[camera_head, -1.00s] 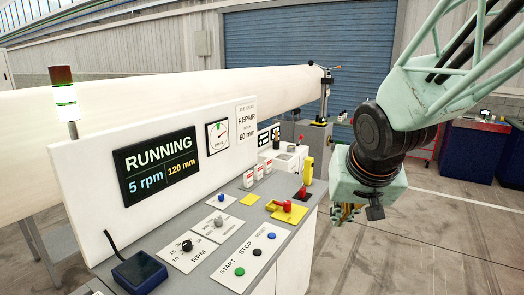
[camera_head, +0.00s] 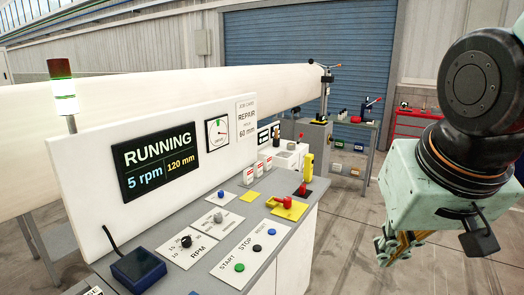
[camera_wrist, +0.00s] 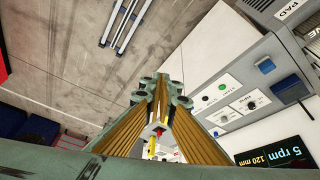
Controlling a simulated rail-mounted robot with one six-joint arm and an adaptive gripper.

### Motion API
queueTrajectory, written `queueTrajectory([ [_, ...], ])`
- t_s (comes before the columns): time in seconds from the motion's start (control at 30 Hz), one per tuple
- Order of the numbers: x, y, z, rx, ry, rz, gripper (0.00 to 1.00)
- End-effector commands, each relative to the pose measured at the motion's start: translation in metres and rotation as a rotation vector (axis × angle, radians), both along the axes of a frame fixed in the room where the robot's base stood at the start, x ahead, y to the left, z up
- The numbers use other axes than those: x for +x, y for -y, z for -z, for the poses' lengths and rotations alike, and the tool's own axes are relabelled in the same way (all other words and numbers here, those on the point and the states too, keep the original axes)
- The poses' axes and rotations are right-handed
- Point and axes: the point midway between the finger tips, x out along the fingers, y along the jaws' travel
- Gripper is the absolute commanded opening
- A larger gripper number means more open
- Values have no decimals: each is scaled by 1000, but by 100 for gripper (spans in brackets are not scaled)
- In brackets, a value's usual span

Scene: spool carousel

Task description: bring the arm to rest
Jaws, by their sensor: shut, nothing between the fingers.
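My gripper (camera_head: 397,247) hangs at the lower right in the head view, to the right of the control desk and apart from it. Its fingers are closed with nothing held. In the wrist view the gripper (camera_wrist: 160,90) shows from behind, its brass-coloured finger pads coming together in the middle. My arm comes in from the right edge of the head view.
The control desk (camera_head: 215,272) has several buttons and knobs. Its display (camera_head: 155,163) reads RUNNING, 5 rpm, 120 mm. Behind lies a long white roll (camera_head: 200,88). A bench (camera_head: 350,160) and a red cabinet (camera_head: 412,122) stand farther back. Open floor (camera_head: 345,235) lies right of the desk.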

Motion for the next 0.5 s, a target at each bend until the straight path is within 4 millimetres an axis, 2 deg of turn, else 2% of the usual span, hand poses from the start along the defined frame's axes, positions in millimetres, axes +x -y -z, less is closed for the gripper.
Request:
queueTrajectory([
  [0.5, -98, -6, 1, 14, -66, -54, 0],
])
